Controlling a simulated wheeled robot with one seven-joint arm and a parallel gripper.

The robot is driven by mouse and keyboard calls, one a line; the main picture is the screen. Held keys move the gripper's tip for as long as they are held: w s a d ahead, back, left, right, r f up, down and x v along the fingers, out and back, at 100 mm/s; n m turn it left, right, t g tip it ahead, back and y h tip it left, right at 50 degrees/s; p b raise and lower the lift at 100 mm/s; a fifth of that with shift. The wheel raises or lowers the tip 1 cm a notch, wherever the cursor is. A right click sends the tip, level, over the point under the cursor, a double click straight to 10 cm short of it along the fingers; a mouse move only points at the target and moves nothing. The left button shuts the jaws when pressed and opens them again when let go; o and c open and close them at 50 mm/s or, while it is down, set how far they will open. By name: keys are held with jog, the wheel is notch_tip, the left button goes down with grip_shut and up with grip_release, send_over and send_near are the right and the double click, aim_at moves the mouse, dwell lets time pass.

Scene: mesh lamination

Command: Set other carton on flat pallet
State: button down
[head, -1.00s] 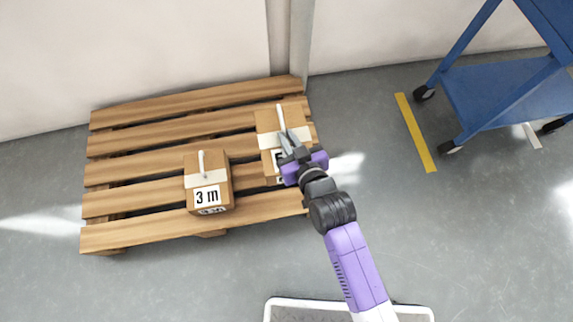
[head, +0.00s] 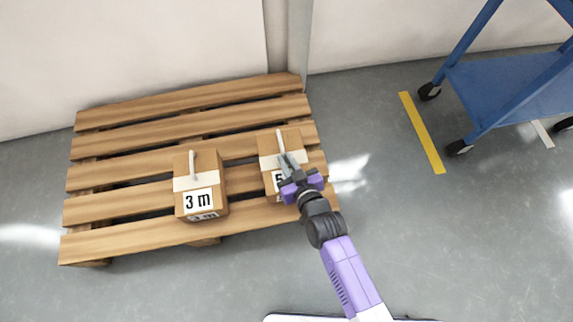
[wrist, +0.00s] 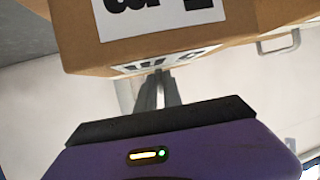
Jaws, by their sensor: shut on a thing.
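My gripper (head: 287,160) is shut on the white handle of a brown carton (head: 297,144) with a pale tape band and a label, partly hidden by the gripper, that shows a "5". This carton is over the right end of the wooden flat pallet (head: 190,108). I cannot tell whether its base touches the slats. The wrist view shows the closed fingers (wrist: 158,90) against the carton (wrist: 245,22), with its label at the top. A second brown carton (head: 213,170), labelled "3 m", stands upright on the pallet to the left, a clear gap away.
A wall with a grey post (head: 299,40) runs behind the pallet. A blue cart (head: 500,85) stands at the right, beside a yellow floor stripe (head: 422,132). The pallet's back and left slats are bare.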

jog(key=shift+f, duration=0.9)
jog(key=shift+b, duration=0.3)
jog(key=shift+f, duration=0.2)
jog(key=c, duration=1.5)
grip_release()
jog(key=shift+r, duration=0.1)
jog(key=shift+s+r, duration=0.1)
jog(key=shift+r, duration=0.05)
jog(key=p+v, duration=0.5)
jog(key=v, duration=0.6)
jog(key=shift+s+d, duration=0.3)
